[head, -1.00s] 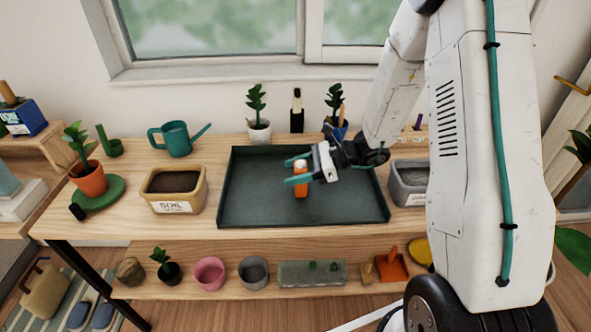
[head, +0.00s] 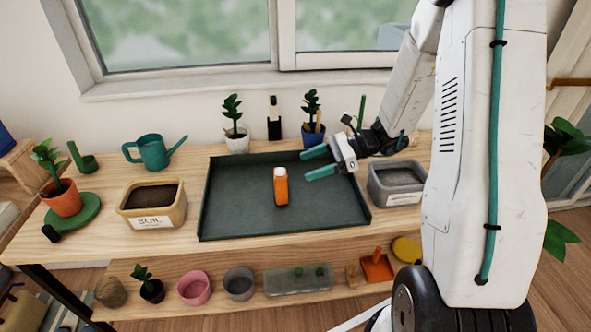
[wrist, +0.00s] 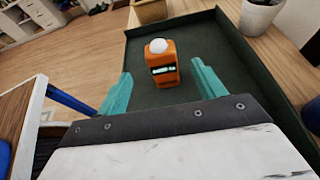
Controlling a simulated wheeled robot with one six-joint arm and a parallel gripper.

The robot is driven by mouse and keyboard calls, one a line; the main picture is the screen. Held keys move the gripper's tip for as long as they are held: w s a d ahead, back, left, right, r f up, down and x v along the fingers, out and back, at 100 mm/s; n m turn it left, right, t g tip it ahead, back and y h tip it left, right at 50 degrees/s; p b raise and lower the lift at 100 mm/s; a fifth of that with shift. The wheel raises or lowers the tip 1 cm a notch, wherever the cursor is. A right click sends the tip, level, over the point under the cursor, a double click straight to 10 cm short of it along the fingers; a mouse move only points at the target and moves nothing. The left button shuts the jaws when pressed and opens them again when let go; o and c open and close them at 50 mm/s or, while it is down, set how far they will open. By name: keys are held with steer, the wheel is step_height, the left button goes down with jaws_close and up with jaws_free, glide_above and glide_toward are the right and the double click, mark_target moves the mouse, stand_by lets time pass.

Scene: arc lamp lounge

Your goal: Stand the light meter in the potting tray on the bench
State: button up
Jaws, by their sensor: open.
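The light meter (head: 281,187) is a small orange block with a white dome on top. It stands upright on the floor of the dark green potting tray (head: 230,215), near the middle, touching no wall. My gripper (head: 317,163) is open and empty, above the right part of the tray and to the right of the meter, with a gap between them. In the wrist view the light meter (wrist: 162,64) stands beyond the two teal fingertips (wrist: 163,82), showing a dark display on its face. The tray (wrist: 222,50) spreads around it.
A soil tub (head: 150,203) stands left of the tray and a grey tub (head: 396,184) right of it. Two potted plants, a white one (head: 237,140) and a blue one (head: 313,135), stand behind. A teal watering can (head: 152,152) is at back left. The rest of the tray is empty.

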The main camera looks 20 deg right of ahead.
steer(key=s+a+r+n+g+h, duration=0.3)
steer(key=s+a+r+n, duration=0.1)
steer(key=s+r+n, duration=0.25)
steer(key=s+a+r+n+g+h, duration=0.25)
steer(key=s+a+r+n, duration=0.2)
steer(key=s, duration=0.25)
steer(key=s+d+r+n+t+h, duration=0.1)
steer(key=s+d+r+n+h, duration=0.1)
steer(key=s+r+n+h, duration=0.1)
steer(key=s+d+r+n+t+h, duration=0.1)
steer(key=s+r+n+h, duration=0.2)
steer(key=s, duration=0.7)
steer(key=n+h, duration=0.2)
steer(key=n, duration=0.2)
steer(key=shift+d+n, duration=0.3)
steer(key=shift+d, duration=0.1)
steer(key=shift+s+t, duration=0.1)
steer(key=shift+t, duration=0.15)
